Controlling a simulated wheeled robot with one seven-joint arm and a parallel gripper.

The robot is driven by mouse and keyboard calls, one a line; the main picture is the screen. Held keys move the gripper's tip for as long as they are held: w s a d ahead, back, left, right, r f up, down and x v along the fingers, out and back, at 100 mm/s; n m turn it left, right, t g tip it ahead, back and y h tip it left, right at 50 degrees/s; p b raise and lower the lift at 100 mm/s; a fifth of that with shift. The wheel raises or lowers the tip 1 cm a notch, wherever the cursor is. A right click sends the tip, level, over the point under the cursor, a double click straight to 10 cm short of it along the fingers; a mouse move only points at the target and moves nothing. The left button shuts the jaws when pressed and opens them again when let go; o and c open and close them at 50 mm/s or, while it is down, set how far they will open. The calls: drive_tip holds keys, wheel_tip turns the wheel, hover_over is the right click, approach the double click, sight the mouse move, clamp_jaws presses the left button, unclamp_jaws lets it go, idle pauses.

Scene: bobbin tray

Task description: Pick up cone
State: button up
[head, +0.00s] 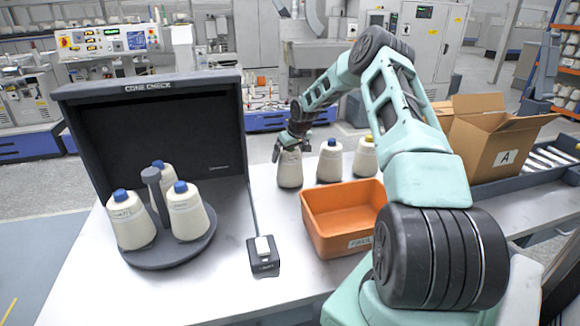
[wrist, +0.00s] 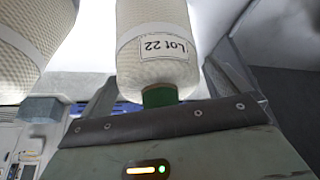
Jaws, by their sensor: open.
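A cream yarn cone (head: 290,171) stands upright on the white table, leftmost in a row of three. My gripper (head: 291,152) is directly above it, pointing down, and hides its top. In the wrist view this cone (wrist: 155,65) has a green tip and a "Lot 22" label and lies between my two spread fingers. The fingers are open; I cannot tell whether either touches it. Beside it stand a blue-tipped cone (head: 329,161) and a yellow-tipped cone (head: 365,158). A neighbouring cone (wrist: 22,48) also shows at left in the wrist view.
An orange bin (head: 330,222) sits in front of the row. At left, a dark "Cone Check" booth (head: 150,90) stands behind a round holder (head: 150,258) with three blue-tipped cones. A small black device (head: 263,262) is near the front. A cardboard box (head: 495,135) stands at right.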

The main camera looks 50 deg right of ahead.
drive_tip(key=c, duration=1.6)
drive_tip(key=shift+r, duration=0.15)
wheel_tip(320, 180, up, 10)
drive_tip(key=b, duration=0.2)
drive_tip(key=shift+b, duration=0.4)
wheel_tip(320, 180, up, 20)
drive_tip(key=p, duration=1.4)
